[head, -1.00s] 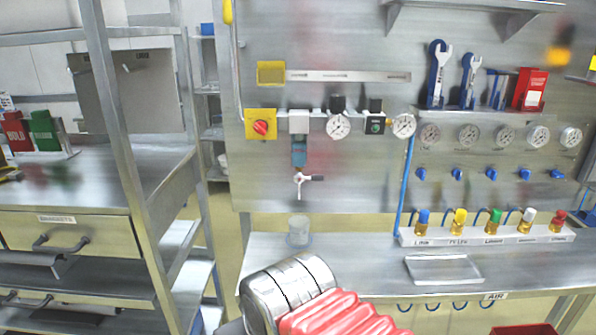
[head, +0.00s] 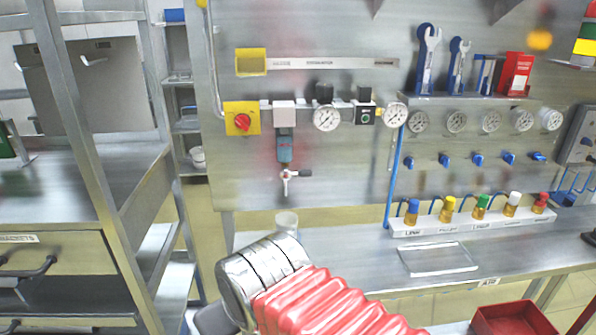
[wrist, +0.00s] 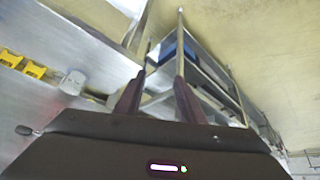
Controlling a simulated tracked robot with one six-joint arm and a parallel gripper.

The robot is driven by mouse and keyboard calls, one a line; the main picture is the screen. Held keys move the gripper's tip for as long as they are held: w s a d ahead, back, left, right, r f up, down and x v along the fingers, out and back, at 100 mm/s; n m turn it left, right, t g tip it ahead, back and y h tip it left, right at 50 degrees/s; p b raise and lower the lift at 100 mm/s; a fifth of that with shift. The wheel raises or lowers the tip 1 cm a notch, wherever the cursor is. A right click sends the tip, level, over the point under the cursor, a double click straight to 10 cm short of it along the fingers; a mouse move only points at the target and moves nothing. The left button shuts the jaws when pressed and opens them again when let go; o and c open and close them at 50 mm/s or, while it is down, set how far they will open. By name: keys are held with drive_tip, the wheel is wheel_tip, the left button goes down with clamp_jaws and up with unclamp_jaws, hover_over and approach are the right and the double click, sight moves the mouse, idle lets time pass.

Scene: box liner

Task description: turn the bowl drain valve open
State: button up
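The bowl drain valve (head: 288,181) hangs under the blue filter bowl (head: 285,149) on the steel wall panel in the head view. It has a small pale body and a short lever sticking out to the right with a dark tip. My gripper (wrist: 160,76) shows in the wrist view with its two dark fingers apart and nothing between them. The gripper is hidden in the head view, where only my silver and red arm shows, below the valve. I cannot clearly make out the valve in the wrist view.
A red rotary switch (head: 242,121) and a gauge (head: 327,118) flank the filter. A clear cup (head: 287,222) stands on the bench below. A rack of coloured fittings (head: 470,222) and a clear tray (head: 438,259) are to the right. A steel shelf frame (head: 75,150) stands left.

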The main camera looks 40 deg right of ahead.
drive_tip(key=w+d+r+n+t+h, duration=0.1)
drive_tip(key=w+d+r+t+h, duration=0.15)
drive_tip(key=w+d, duration=0.7)
drive_tip(key=n+t+h, duration=0.4)
drive_tip(key=n+t, duration=0.1)
drive_tip(key=n, duration=0.2)
approach(296, 173)
drive_tip(key=d+n+y, duration=0.1)
drive_tip(key=n, duration=0.1)
drive_tip(key=s+d+f+n+t+y, duration=0.1)
drive_tip(key=d+n, duration=0.1)
drive_tip(key=s+d+n+t+y, duration=0.1)
drive_tip(key=n, duration=0.1)
drive_tip(key=shift+s+d+f+n, duration=0.2)
drive_tip(key=shift+d+n, duration=0.2)
drive_tip(key=shift+w, duration=0.1)
drive_tip(key=x, duration=1.3)
drive_tip(key=shift+w, duration=0.4)
drive_tip(key=shift+a, duration=0.15)
clamp_jaws()
